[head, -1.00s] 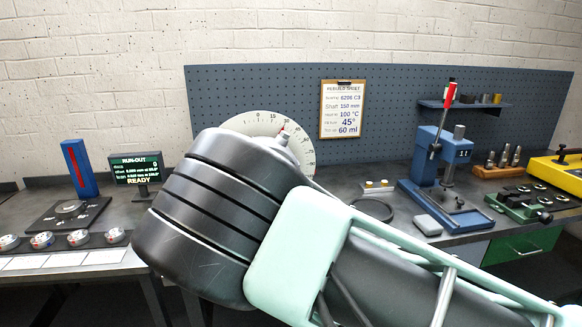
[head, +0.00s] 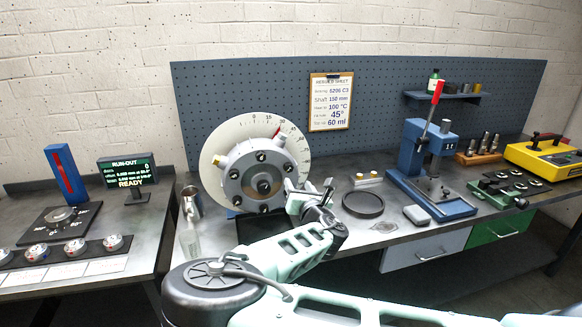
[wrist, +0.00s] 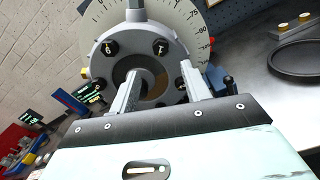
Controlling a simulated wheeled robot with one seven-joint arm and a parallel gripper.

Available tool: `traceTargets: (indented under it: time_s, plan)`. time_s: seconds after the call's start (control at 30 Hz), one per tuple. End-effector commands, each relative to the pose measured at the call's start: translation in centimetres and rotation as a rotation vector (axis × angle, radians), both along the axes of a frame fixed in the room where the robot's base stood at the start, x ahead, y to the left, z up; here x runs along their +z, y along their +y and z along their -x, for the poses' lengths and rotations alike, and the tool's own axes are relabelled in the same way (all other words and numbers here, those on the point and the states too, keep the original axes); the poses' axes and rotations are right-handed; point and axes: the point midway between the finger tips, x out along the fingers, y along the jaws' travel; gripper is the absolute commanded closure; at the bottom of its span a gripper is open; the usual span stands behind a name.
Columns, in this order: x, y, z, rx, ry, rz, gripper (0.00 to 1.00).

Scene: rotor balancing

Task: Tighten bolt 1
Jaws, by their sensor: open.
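The grey rotor (head: 245,185) stands upright on the bench in front of a white degree dial (head: 212,155). Several dark bolts ring its face around a dark hub. The top bolt (head: 262,156) is in clear view; its mark is too small to read, so I cannot tell which bolt is number 1. My gripper (head: 293,190) is at the right side of the rotor face in the head view. In the wrist view my gripper (wrist: 161,72) is open and empty, its fingers spread before the hub, with marked bolts (wrist: 160,46) beyond. Contact with the rotor cannot be told.
A metal cup (head: 191,202) stands left of the rotor. A black round tray (head: 363,204), a blue press (head: 432,160) with a red-handled lever and a green fixture (head: 500,192) are to the right. A run-out display (head: 127,170) reads READY at left.

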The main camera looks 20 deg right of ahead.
Motion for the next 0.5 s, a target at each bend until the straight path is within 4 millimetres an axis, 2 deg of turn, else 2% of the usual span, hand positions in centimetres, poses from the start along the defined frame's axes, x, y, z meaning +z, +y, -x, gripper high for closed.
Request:
traceTargets:
  time_s: [0.1,0.3,0.5]
  plan:
    - [0.4,-0.1,-2.5,0.0,0.001,-0.001,0.53]
    - [0.3,-0.1,-6.1,0.0,0.0,-0.001,0.53]
    - [0.1,0.0,-8.4,0.0,0.001,-0.002,0.53]
